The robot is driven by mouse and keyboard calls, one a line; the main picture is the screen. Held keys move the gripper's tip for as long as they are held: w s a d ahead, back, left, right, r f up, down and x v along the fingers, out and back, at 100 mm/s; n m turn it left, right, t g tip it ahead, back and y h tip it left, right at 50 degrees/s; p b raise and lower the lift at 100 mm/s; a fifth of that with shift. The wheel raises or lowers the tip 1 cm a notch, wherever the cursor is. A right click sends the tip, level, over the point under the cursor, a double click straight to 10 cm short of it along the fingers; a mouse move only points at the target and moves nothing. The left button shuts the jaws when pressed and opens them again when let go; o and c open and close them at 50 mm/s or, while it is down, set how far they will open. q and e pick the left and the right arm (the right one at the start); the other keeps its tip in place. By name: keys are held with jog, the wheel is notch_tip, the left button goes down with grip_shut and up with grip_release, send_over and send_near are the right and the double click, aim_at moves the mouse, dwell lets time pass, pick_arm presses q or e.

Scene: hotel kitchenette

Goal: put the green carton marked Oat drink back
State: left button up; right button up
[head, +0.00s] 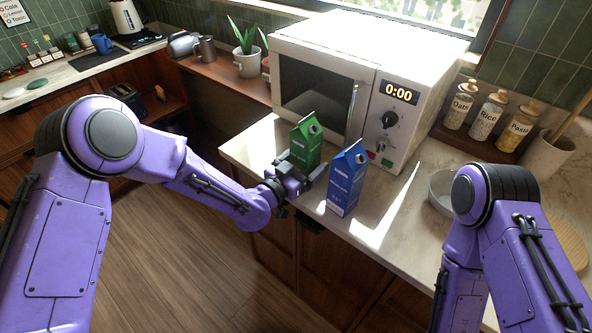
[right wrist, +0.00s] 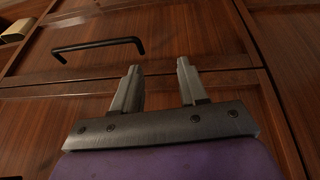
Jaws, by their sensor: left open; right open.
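The green carton (head: 305,145) stands upright on the counter in front of the microwave in the head view. Its label is too small to read. My left gripper (head: 300,172) is open at the carton's near side, low down, with its fingers close to the carton. I cannot tell whether they touch it. A blue carton (head: 346,180) stands upright just to the right of the green one. My right gripper (right wrist: 158,85) is open and empty in the right wrist view, facing wooden cabinet fronts. In the head view it is hidden below the frame.
The white microwave (head: 322,92) stands right behind the cartons. Jars (head: 486,118) line a shelf at the right, with a bowl (head: 441,188) below them. A black handle (right wrist: 98,47) juts from the cabinet. Bare counter (head: 385,225) lies right of the blue carton.

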pick_arm(q)
jog(key=b+v, duration=0.3)
jog(key=v, duration=0.8)
jog(key=s+a+f+n+g+y, duration=0.2)
jog(key=s+a+f+n+y, duration=0.1)
jog(key=s+a+f, duration=0.4)
jog(key=s+a+f+n+g+y, duration=0.3)
jog(key=s+f+n+y, duration=0.1)
jog(key=f, duration=0.6)
jog(key=s+a+f+n+g+y, duration=0.2)
jog(key=s+a+f+n+y, duration=0.1)
jog(key=s+a+f, duration=0.4)
jog(key=s+a+f+n+g+y, duration=0.2)
jog(key=s, duration=0.4)
jog(key=s+a+f+n+g+y, duration=0.2)
jog(key=s+a+f, duration=0.1)
jog(key=s, duration=0.3)
jog(key=shift+a, duration=0.3)
jog(key=shift+f, duration=0.1)
